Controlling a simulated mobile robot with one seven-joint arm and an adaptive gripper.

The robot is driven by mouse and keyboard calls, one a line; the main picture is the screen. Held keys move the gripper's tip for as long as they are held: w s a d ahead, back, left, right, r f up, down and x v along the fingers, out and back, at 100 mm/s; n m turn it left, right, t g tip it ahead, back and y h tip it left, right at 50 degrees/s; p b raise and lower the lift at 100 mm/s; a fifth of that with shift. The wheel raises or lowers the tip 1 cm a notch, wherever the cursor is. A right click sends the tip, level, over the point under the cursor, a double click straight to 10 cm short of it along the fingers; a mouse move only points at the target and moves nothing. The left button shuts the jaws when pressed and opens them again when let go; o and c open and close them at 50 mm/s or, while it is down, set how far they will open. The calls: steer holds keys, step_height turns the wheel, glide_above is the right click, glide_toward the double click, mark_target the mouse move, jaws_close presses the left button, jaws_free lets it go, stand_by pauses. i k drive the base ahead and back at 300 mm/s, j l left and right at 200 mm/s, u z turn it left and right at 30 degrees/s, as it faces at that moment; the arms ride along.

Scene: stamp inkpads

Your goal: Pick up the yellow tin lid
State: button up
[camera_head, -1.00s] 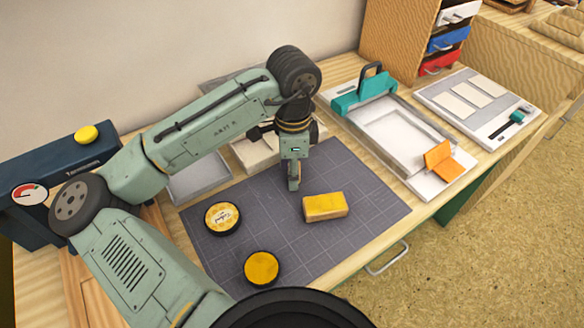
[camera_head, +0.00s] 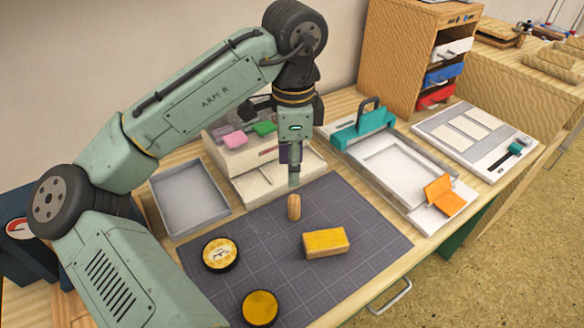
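The yellow tin lid appears to be the round black-rimmed disc with a printed yellow label (camera_head: 220,253), lying flat on the left of the grey mat. A round black tin with a plain yellow top (camera_head: 260,308) sits nearer the front edge. My gripper (camera_head: 294,180) points down above the back of the mat, to the right of and behind the lid, apart from it. Its fingers are small and seen edge-on, so their opening is unclear. A small wooden peg-like piece (camera_head: 294,207) stands upright on the mat just below the fingertips.
A yellow-topped block (camera_head: 326,243) lies on the grey mat (camera_head: 365,222). A grey tray (camera_head: 188,200) and a box with pink and green pads (camera_head: 245,140) stand behind. A white press with a teal handle (camera_head: 365,125) is at right. The mat around the lid is clear.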

mark_target(221, 256)
steer(key=l+u, duration=0.75)
steer(key=k+l+u, duration=0.1)
steer(key=u, duration=0.3)
steer(key=l, duration=0.1)
